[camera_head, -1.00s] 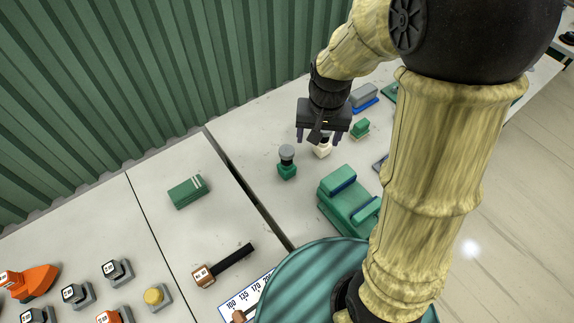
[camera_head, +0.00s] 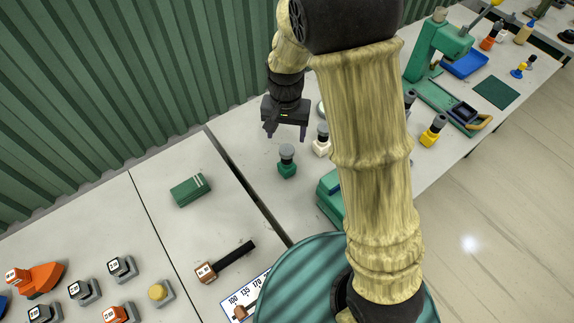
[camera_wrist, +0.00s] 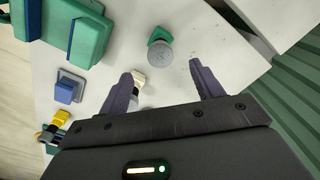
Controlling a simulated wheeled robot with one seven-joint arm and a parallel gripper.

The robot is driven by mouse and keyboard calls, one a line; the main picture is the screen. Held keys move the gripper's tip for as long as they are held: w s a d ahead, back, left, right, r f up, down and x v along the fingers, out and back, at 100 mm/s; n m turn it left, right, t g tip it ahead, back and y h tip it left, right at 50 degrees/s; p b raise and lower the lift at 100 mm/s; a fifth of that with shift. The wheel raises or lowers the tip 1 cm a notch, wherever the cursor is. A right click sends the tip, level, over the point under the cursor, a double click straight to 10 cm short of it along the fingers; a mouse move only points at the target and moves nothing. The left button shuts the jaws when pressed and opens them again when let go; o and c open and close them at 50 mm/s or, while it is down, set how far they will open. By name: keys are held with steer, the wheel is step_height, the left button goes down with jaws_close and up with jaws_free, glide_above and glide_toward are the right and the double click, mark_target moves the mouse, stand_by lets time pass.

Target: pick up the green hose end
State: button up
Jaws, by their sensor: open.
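The green hose end (camera_head: 287,168) stands upright on the grey table, a green block-like base with a grey round top. My gripper (camera_head: 286,134) is open and empty, just behind and above it in the head view. In the wrist view the green hose end (camera_wrist: 157,36) lies beyond the open fingertips of my gripper (camera_wrist: 161,69), roughly in line with the gap between them. The fingers look apart from it. A similar white hose end (camera_head: 321,146) with a grey top stands to its right.
A green block-shaped fixture (camera_head: 330,197) stands to the right, partly hidden by my arm. A green box (camera_head: 189,190) and a hammer-like tool (camera_head: 224,262) lie to the left. A dark gap (camera_head: 240,180) separates the tables. A corrugated green wall (camera_head: 120,70) stands behind.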

mark_target(286, 151)
step_height(286, 151, down, 8)
steer(key=shift+f+p, duration=0.15)
steer(key=shift+p, duration=0.45)
steer(key=shift+w+d+f+p, duration=0.15)
steer(key=shift+f+p, duration=0.35)
steer(key=shift+f, duration=0.8)
steer(key=shift+w+a+f+p, duration=0.15)
steer(key=shift+f+p, duration=0.35)
steer(key=shift+f, duration=0.8)
steer(key=shift+d, duration=0.1)
steer(key=c, duration=1.3)
steer(key=shift+o, duration=0.2)
steer(key=shift+r, duration=0.15)
